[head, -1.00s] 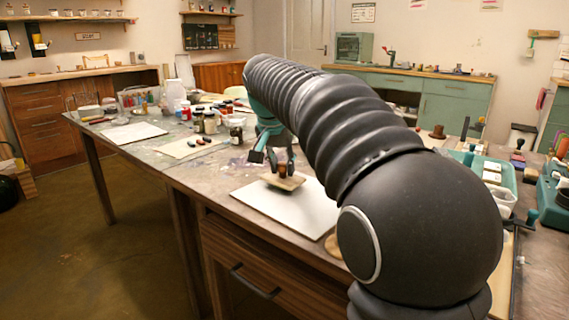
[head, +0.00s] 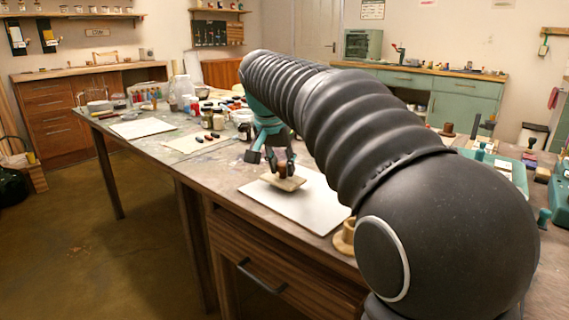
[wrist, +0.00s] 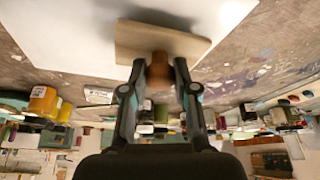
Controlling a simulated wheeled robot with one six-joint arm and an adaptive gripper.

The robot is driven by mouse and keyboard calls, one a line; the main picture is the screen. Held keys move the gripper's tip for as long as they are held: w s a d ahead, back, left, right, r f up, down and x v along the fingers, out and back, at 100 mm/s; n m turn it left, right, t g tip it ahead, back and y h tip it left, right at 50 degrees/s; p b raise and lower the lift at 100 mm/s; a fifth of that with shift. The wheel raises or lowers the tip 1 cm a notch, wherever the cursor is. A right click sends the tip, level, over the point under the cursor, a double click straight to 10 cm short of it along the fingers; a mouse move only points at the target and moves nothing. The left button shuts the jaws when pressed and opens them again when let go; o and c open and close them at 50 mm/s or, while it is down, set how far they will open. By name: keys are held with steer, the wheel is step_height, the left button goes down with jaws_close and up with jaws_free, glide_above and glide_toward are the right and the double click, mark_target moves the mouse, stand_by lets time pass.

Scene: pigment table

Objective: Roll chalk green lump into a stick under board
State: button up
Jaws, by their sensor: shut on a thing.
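A small flat wooden board (head: 291,184) with a round brown knob lies over the white slab (head: 312,214) on the table. In the wrist view the board (wrist: 185,43) also shows above the knob (wrist: 159,72), with the white slab (wrist: 75,35) behind it. My gripper (head: 280,168) is shut on the knob, one finger on each side; it also shows in the wrist view (wrist: 159,80). I cannot tell whether the board touches the slab. No chalk green lump is visible; whatever lies under the board is hidden.
Black and red sticks lie on a pale sheet (head: 188,144) farther along the table. Jars and bottles crowd behind it. A wooden ring-like holder (head: 345,236) stands near the slab's front right corner. My arm hides much of the table's right part.

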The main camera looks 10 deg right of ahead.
steer(key=shift+s+a+f, duration=0.1)
steer(key=shift+s+a, duration=0.3)
steer(key=shift+a, duration=0.1)
steer(key=shift+w+d+p, duration=0.3)
steer(key=shift+w+d, duration=0.15)
steer(key=shift+d, duration=0.1)
steer(key=shift+d, duration=0.1)
steer(key=shift+w+d+p, duration=0.65)
steer(key=shift+w+d, duration=0.2)
steer(key=shift+d, duration=0.2)
steer(key=shift+d, duration=0.1)
steer(key=shift+w+d+p, duration=0.3)
steer(key=shift+w+d, duration=0.1)
steer(key=shift+d, duration=0.05)
steer(key=shift+s+a, duration=0.45)
steer(key=shift+a, duration=0.2)
steer(key=shift+s+a, duration=0.1)
steer(key=shift+s+a, duration=0.3)
steer(key=shift+a, duration=0.1)
